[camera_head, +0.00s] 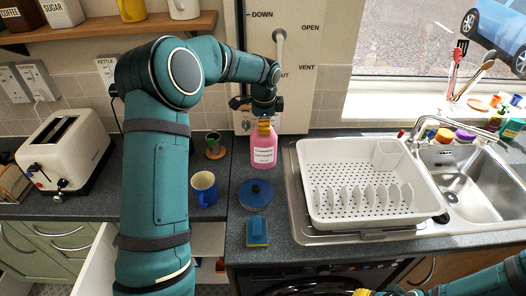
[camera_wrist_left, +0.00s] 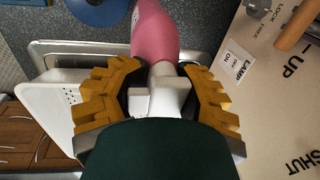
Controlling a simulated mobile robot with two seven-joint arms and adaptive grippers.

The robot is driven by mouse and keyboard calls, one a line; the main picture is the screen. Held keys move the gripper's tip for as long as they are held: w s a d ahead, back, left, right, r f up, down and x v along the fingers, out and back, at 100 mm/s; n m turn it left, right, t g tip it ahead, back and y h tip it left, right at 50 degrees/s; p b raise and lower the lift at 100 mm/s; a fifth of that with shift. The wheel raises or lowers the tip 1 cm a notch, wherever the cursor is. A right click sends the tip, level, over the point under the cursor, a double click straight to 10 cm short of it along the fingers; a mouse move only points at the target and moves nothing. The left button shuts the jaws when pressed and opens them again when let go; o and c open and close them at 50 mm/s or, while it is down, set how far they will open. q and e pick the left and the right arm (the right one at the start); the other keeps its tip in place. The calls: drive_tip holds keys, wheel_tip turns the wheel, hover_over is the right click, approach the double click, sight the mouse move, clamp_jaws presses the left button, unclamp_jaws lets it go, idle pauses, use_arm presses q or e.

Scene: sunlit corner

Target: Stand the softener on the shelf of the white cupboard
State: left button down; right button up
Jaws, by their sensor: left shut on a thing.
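The softener is a pink bottle (camera_head: 263,153) with a white label, upright over the worktop by the cream panel. I cannot tell whether its base touches the worktop. My left gripper (camera_head: 264,126) comes from above and is shut on its neck. In the left wrist view the yellow fingers (camera_wrist_left: 160,100) lie on both sides of the bottle's white top, with the pink body (camera_wrist_left: 155,35) beyond. Below the worktop, a white-walled opening (camera_head: 208,238) with a pale open panel may be the white cupboard; its shelf is mostly hidden by my left arm. My right gripper (camera_head: 372,292) barely shows at the bottom edge.
A blue mug (camera_head: 203,188), a blue disc (camera_head: 256,194) and a sponge (camera_head: 257,232) stand near the bottle. A white dish rack (camera_head: 365,185) and sink (camera_head: 470,185) are right. A toaster (camera_head: 62,148) is left. The cream panel (camera_head: 300,65) rises close behind the bottle.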

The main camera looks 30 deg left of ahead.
sight(264, 140)
use_arm(q)
drive_tip(key=shift+w+f, duration=0.15)
drive_tip(key=shift+f, duration=2.95)
drive_tip(key=c, duration=0.5)
unclamp_jaws()
